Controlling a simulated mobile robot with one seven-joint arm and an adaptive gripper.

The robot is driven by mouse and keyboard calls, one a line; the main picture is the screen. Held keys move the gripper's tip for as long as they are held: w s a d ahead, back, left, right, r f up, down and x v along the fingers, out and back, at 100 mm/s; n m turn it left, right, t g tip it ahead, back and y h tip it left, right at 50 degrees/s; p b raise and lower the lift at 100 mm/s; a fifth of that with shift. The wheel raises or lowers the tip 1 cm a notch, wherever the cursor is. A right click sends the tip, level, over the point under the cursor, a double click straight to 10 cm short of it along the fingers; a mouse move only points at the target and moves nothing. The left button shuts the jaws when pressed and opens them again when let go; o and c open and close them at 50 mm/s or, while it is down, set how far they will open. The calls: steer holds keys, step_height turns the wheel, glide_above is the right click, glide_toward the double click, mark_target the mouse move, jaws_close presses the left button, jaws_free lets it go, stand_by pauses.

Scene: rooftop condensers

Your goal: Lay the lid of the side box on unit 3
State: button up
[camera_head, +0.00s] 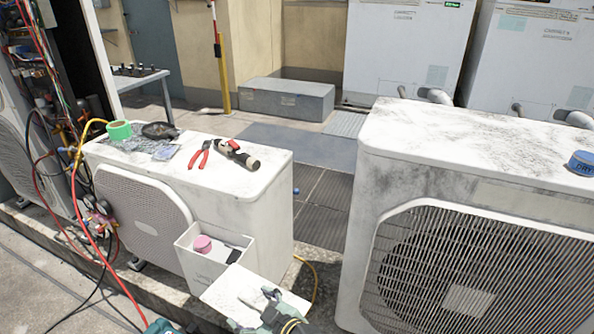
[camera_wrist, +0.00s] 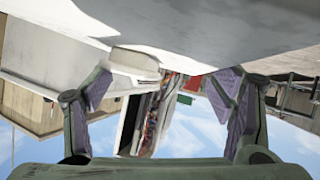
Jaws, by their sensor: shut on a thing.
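The side box (camera_head: 219,260) is a small open white box on the front of the left white condenser unit (camera_head: 265,205). A pink round item (camera_head: 203,244) and a dark flat item (camera_head: 232,255) show inside it. The lid (camera_head: 228,294), a flat white plate with grey stains, is apart from the box top, in front of and below its right side. My gripper (camera_head: 262,304) is shut on the lid near its right edge. In the wrist view the lid (camera_wrist: 215,25) fills the top, beyond my fingers; their contact with it is not clear there.
Red-handled pliers (camera_head: 201,153), a dark tool (camera_head: 238,154) and green tape (camera_head: 119,130) lie on the left unit. A larger unit (camera_head: 480,160) stands at right, with a blue round item (camera_head: 582,162) on top. Hoses (camera_head: 62,240) hang at left. A gap separates the units.

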steer(key=w+d+f+m+t+h+b, duration=0.1)
steer(key=w+d+f+m+t+h, duration=0.3)
steer(key=w+d+f, duration=0.65)
step_height(320, 180, down, 11)
steer(key=w+m+h, duration=0.2)
steer(key=m+h, duration=0.2)
steer(key=h, duration=0.1)
steer(key=shift+w+a+m, duration=0.15)
steer(key=shift+a+m, duration=0.15)
steer(key=shift+m, duration=0.1)
steer(key=shift+a, duration=0.1)
